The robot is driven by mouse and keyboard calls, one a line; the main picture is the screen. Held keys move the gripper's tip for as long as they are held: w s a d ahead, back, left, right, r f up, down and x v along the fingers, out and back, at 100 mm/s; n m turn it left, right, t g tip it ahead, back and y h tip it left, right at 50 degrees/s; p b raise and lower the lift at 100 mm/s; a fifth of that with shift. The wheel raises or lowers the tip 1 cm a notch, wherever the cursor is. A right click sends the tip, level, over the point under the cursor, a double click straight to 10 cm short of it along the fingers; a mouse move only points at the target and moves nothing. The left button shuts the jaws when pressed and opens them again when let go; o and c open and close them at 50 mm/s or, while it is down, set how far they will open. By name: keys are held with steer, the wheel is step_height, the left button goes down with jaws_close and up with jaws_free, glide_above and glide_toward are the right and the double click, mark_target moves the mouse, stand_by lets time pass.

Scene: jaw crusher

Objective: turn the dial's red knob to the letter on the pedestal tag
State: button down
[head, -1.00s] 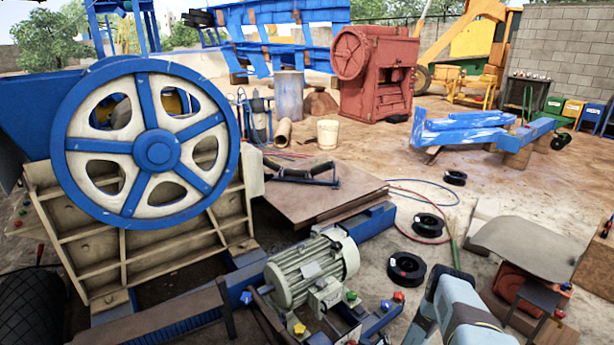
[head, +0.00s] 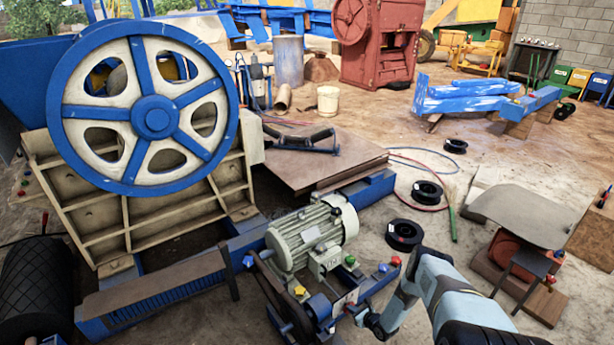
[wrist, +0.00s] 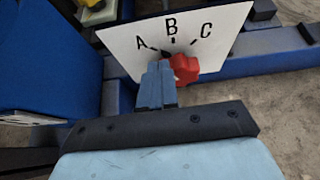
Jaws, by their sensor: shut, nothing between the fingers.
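In the wrist view, the dial is a white plate (wrist: 120,38) with the black letters A, B and C from left to right and short marks below them. Its red knob (wrist: 186,68) sits below the letters. In the head view, my gripper (head: 366,320) is low at the motor frame. I cannot make out a letter on any pedestal tag.
A grey motor (head: 310,235) stands on the blue frame close to my gripper. Star knobs stand nearby, including a red one (head: 396,261) and a yellow one (head: 299,291). A big blue-and-white flywheel (head: 155,117) is at left. Black spools (head: 404,234) lie on the ground.

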steer(key=shift+w+a, duration=0.3)
steer(key=shift+w, duration=0.05)
steer(key=shift+w+d+r, duration=0.2)
steer(key=shift+w+d, duration=0.35)
steer(key=shift+d, duration=0.25)
stand_by(0.4)
steer(key=shift+w+d+f, duration=0.1)
steer(key=shift+w+d, duration=0.35)
steer(key=shift+d, duration=0.15)
steer(key=shift+d+f, duration=0.15)
steer(key=shift+f, duration=0.05)
stand_by(0.6)
steer(key=shift+r, duration=0.1)
steer(key=shift+s+d+r, duration=0.2)
steer(key=shift+s+d, duration=0.8)
steer(key=shift+s, duration=0.1)
steer(key=shift+s+d+r, duration=0.15)
steer(key=shift+s+d, duration=0.8)
steer(key=shift+s, duration=0.15)
